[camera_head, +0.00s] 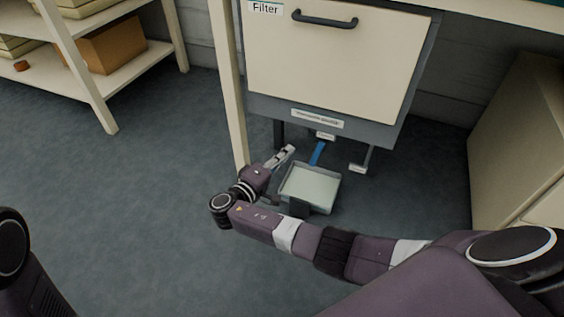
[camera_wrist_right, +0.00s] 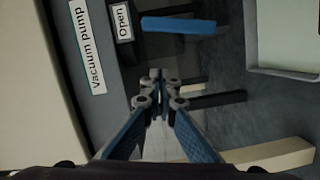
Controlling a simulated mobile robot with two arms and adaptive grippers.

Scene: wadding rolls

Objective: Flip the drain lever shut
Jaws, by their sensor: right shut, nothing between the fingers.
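The blue drain lever (camera_head: 318,153) sticks out under the front of the filter cabinet, below a small label (camera_head: 325,136). In the right wrist view the lever (camera_wrist_right: 178,25) lies near the top edge, beside a label reading "Open" (camera_wrist_right: 122,20). My right gripper (camera_head: 288,151) is shut and empty, just left of the lever in the head view and apart from it. Its closed fingertips (camera_wrist_right: 158,75) show in the wrist view, with a gap to the lever. My left gripper is out of view.
A shallow pale tray (camera_head: 310,188) is on the floor below the lever. The "Vacuum pump" label (camera_head: 317,118) is on the cabinet (camera_head: 330,60). A post with a small plate (camera_head: 358,168) stands right of the lever. A cream table leg (camera_head: 229,90) rises left of my right gripper.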

